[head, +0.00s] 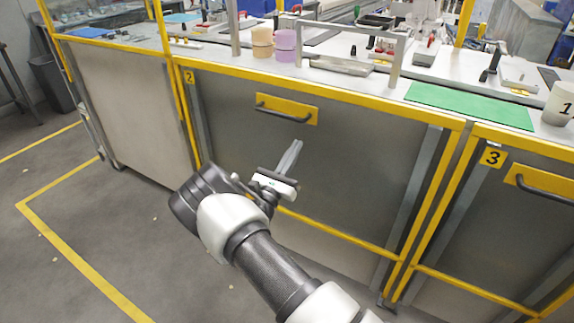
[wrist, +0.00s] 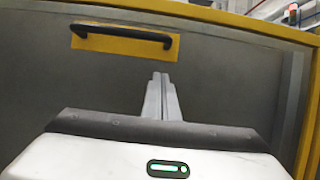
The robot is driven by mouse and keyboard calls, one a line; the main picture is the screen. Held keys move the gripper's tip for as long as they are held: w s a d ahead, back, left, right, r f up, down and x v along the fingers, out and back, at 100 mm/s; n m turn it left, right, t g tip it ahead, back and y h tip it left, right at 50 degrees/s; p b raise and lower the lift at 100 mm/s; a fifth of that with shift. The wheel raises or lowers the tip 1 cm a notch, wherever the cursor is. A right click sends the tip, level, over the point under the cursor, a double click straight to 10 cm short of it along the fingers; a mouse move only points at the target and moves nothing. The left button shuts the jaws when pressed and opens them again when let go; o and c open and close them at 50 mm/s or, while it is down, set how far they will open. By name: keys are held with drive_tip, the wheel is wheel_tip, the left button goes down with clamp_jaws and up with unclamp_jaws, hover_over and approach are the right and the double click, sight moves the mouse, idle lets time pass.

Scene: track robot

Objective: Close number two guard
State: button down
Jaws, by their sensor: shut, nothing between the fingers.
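The number two guard (head: 330,150) is a grey panel in a yellow frame below the worktop, marked by a yellow "2" label (head: 189,77) at its upper left. Its dark bar handle (head: 283,115) sits on a yellow plate near the panel's top. The handle also shows in the wrist view (wrist: 122,34), at the upper left. My gripper (head: 297,144) is shut and empty in front of the panel, below and slightly right of the handle. In the wrist view its fingertips (wrist: 160,77) are together and apart from the handle.
The number three guard (head: 500,210), with its own handle (head: 545,186), is at the right. The worktop above holds a metal frame (head: 350,30), a green mat (head: 470,105), a cup (head: 559,103) and two round stacks (head: 285,45). Open floor (head: 100,230) with yellow lines lies left.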

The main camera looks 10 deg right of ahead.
drive_tip(key=r, duration=0.3)
drive_tip(key=w+r, duration=0.1)
drive_tip(key=r, duration=0.1)
drive_tip(key=shift+d, duration=0.4)
drive_tip(key=shift+w, duration=0.1)
